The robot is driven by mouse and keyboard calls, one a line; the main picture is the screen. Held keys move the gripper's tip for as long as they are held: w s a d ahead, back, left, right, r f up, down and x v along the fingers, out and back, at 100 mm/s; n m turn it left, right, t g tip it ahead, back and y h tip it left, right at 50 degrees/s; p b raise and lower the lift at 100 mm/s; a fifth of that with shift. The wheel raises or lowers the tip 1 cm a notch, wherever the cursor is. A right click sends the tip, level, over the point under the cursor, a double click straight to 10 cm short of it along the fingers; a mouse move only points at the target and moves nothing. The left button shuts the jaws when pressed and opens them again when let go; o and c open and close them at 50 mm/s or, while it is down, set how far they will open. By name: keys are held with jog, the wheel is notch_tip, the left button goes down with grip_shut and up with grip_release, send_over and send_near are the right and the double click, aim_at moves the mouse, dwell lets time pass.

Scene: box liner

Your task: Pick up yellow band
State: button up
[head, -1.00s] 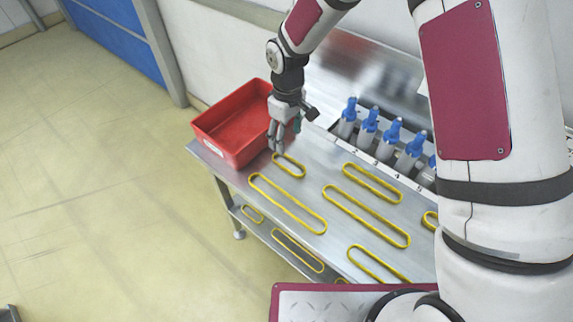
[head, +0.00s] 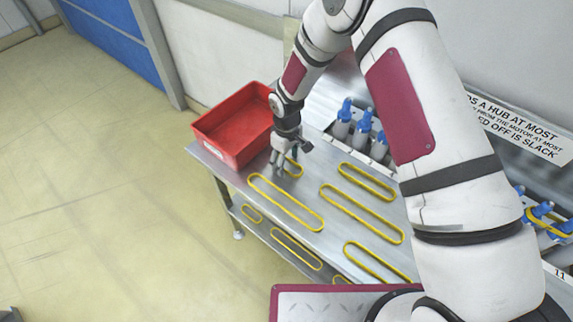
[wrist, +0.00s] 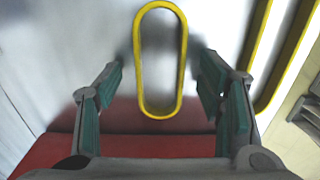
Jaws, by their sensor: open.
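Several yellow bands lie flat on the metal table. The small yellow band nearest the red bin shows in the wrist view (wrist: 140,62) as an upright loop. In the head view this band (head: 299,172) is partly hidden behind my gripper. My gripper (head: 280,172) points down over this band at the table's left end. In the wrist view my gripper (wrist: 160,80) is open, with one finger on each side of the band and a gap to it on both sides. Nothing is between the fingers except the band below or between them; the exact height is unclear.
A red bin (head: 213,150) stands at the table's left end, close beside my gripper. Other yellow bands (head: 262,190) lie nearby on the metal table (head: 240,178). Blue-topped posts (head: 344,112) stand in a row along the back, partly hidden by my arm.

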jog(key=c, duration=1)
jog(key=shift+r, duration=0.5)
jog(key=r, duration=0.1)
jog(key=s+r+b, duration=0.1)
jog(key=shift+d+r, duration=0.1)
jog(key=shift+r, duration=0.2)
jog(key=s+d, duration=0.1)
jog(key=s, duration=0.4)
jog(key=s+d+r, duration=0.1)
jog(key=s, duration=0.3)
jog(key=s+d, duration=0.1)
jog(key=s, duration=0.4)
jog(key=shift+s+d+r, duration=0.15)
jog(key=shift+s+d, duration=0.15)
